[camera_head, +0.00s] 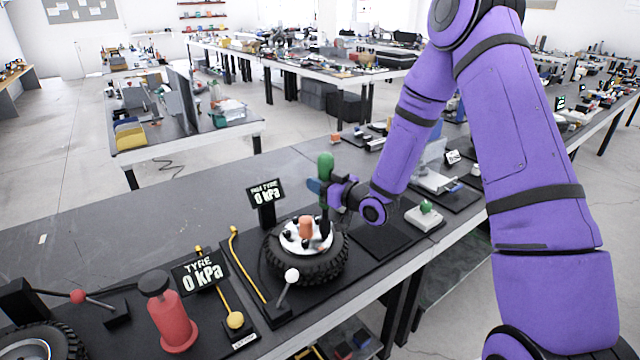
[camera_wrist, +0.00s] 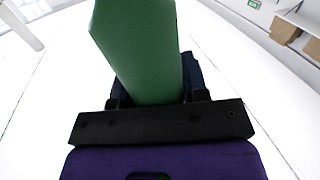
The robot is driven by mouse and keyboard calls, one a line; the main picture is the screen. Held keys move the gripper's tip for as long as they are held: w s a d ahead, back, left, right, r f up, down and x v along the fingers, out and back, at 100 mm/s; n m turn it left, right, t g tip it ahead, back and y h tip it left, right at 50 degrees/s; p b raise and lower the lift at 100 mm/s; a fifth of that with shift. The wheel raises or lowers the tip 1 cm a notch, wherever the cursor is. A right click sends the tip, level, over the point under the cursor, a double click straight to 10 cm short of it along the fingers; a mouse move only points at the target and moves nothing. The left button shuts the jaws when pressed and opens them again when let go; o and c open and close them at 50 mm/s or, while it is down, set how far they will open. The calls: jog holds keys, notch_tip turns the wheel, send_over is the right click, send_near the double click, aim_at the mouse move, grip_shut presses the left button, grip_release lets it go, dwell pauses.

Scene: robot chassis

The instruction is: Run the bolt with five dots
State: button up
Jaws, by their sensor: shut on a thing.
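My gripper (camera_head: 322,188) is shut on a tool with a green handle (camera_head: 325,164). The tool stands roughly upright, and its dark lower part reaches down to the right side of the wheel's pale hub (camera_head: 292,241). I cannot tell whether its tip touches a bolt. The green handle (camera_wrist: 138,50) fills the middle of the wrist view, between my fingers. The wheel lies flat with a black tyre (camera_head: 312,270), an orange-brown centre piece and several small dark bolts around it. The dots on the bolts are too small to read.
A display reading 0 kPa (camera_head: 265,194) stands behind the wheel. A white-knobbed lever (camera_head: 291,275) and a yellow rod stand at its front left. A red pump-like cylinder (camera_head: 171,318) and another display (camera_head: 200,270) are further left. A green-topped box (camera_head: 424,215) sits right.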

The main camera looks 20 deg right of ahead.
aim_at(320, 164)
jog(key=shift+r, duration=2.45)
